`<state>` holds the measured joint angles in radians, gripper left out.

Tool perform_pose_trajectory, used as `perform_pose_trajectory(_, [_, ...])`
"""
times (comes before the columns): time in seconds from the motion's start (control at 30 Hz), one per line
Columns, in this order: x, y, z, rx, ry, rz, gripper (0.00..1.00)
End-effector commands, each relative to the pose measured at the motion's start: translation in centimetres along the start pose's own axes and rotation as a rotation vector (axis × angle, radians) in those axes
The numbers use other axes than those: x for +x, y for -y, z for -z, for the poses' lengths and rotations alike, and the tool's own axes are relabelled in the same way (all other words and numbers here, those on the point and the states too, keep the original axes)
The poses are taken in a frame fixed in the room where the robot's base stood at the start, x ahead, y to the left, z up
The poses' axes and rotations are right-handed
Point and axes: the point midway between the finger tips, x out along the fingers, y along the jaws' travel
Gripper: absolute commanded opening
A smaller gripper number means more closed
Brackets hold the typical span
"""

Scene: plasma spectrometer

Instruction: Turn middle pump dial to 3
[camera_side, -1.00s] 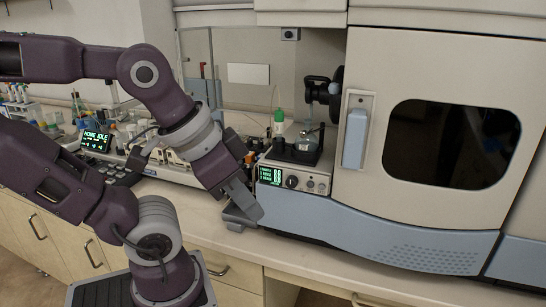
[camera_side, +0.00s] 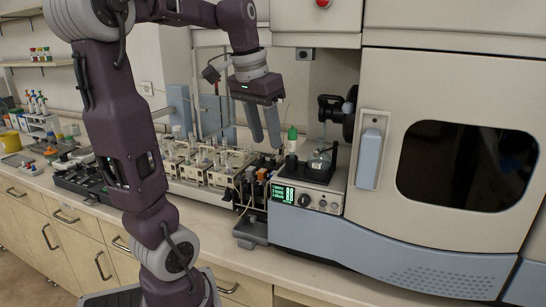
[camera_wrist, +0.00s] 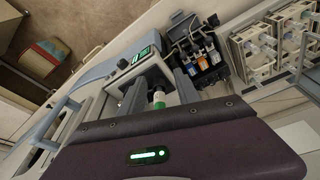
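A front panel has a green-lit display (camera_side: 283,193) with small text I cannot read fully. Right of it is a dark round dial (camera_side: 304,199), then two smaller knobs (camera_side: 328,205). Dial markings are too small to read, and I cannot tell which one is the middle pump dial. The panel's display also shows in the wrist view (camera_wrist: 143,53), with a dark dial (camera_wrist: 123,64) beside it. My gripper (camera_side: 266,143) points down above and behind the panel, apart from the dials. Its fingers are open with nothing held; the wrist view shows the gap (camera_wrist: 161,78).
Racked modules (camera_side: 205,165) line the bench further left. The large spectrometer housing (camera_side: 380,75) blocks the right.

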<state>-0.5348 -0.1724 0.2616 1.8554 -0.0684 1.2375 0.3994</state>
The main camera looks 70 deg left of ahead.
Motion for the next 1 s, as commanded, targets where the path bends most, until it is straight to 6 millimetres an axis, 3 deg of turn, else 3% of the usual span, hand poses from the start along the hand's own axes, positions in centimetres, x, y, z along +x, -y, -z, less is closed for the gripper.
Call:
perform_pose_trajectory(0.03, [0.5, 3.6, 2.2, -0.011, 0.046, 0.021, 0.39])
perform_pose_trajectory(0.1, [1.9, 6.9, 5.6, 0.096, 0.103, 0.031, 0.39])
perform_pose_trajectory(0.2, [5.1, 10.2, 10.1, 0.319, 0.173, 0.015, 0.39])
perform_pose_trajectory(0.33, [8.9, 12.9, 13.0, 0.523, 0.224, -0.026, 0.39])
perform_pose_trajectory(0.5, [11.2, 13.9, 13.8, 0.617, 0.241, -0.05, 0.39])
perform_pose_trajectory(0.8, [16.4, 14.0, 12.6, 0.618, 0.24, -0.05, 0.39])
perform_pose_trajectory(1.0, [17.6, 14.0, 12.3, 0.619, 0.238, -0.047, 0.39])
